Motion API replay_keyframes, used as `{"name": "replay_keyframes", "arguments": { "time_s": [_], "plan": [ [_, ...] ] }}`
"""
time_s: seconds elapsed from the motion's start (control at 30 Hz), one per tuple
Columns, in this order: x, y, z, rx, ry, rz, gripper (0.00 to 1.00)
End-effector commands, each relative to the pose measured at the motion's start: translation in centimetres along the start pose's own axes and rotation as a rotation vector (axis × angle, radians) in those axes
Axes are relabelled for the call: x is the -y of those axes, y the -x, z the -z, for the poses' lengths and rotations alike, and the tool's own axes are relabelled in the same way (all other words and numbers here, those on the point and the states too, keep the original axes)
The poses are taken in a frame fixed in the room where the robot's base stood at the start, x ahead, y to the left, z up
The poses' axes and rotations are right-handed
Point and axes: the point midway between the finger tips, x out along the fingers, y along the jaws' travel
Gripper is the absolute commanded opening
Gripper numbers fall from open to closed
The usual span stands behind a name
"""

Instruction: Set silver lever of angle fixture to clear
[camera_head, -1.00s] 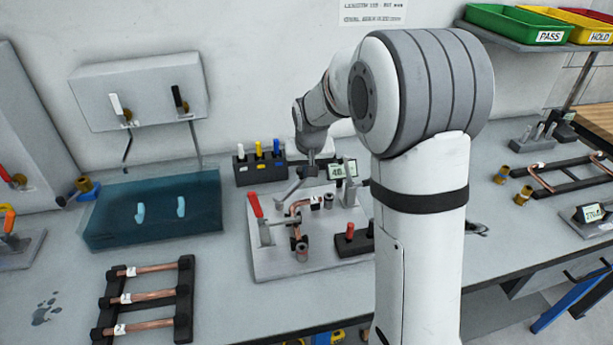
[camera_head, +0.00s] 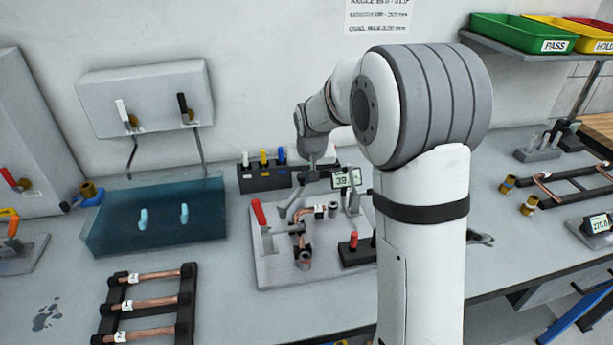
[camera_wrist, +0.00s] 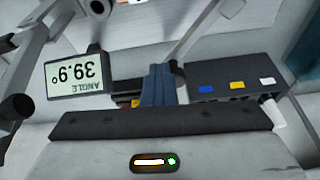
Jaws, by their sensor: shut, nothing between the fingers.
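The angle fixture's pale base plate (camera_head: 275,268) stands on the bench, with a bent copper tube (camera_head: 306,222) on it. A slim silver-grey bar (camera_head: 291,207), apparently the silver lever, slants up to the right; the wrist view shows a grey bar (camera_wrist: 200,32) running up right from beside my fingers. My gripper (camera_wrist: 157,70) is shut and empty, its fingertips close to that bar; contact is unclear. In the head view my gripper (camera_head: 307,178) is small and partly hidden. The angle display (camera_wrist: 80,77) reads 39.9° and appears upside down in the wrist view.
A red-handled clamp (camera_head: 258,212) stands at the fixture's left. A black block with coloured handles (camera_head: 265,178) is behind it. A blue tank (camera_head: 115,232) and a rack of copper tubes (camera_head: 190,320) are left. My arm covers the bench to the fixture's right.

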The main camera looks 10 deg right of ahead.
Motion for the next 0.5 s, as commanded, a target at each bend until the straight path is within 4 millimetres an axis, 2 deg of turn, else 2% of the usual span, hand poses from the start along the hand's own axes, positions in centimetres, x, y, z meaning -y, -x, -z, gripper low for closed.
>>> {"name": "replay_keyframes", "arguments": {
  "time_s": [0.3,0.5],
  "plan": [
    [0.0,5.2,0.1,-0.010,0.000,0.002,0.00],
    [0.0,7.4,0.0,-0.005,0.000,0.001,0.00]
  ]
}}
